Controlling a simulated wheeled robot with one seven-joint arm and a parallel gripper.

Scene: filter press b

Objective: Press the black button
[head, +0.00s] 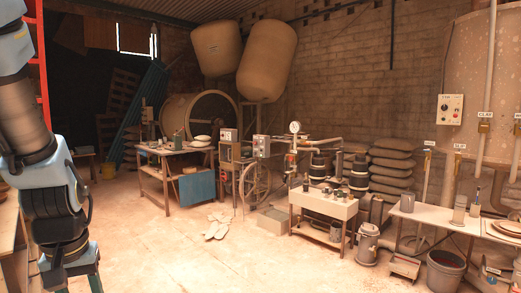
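A light grey control panel (450,109) is fixed to the large tank at the right. It carries a red button and several small dark controls, too small to tell which is a black button. Two more grey control boxes, one (228,135) by the work table and one (262,146) beside the wheel, stand mid-room; their buttons cannot be made out. My arm hangs down the left edge, far from all of these. Its lower end (72,270) is cut off by the bottom edge, so the fingertips and anything between them are hidden.
A work table (171,150) stands at the back left, and a white bench (323,206) with several dark cups at centre right. A long table (436,218) and a bucket (444,270) are at the right. The floor (185,245) in front is open, with crumpled cloths (217,225) further back.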

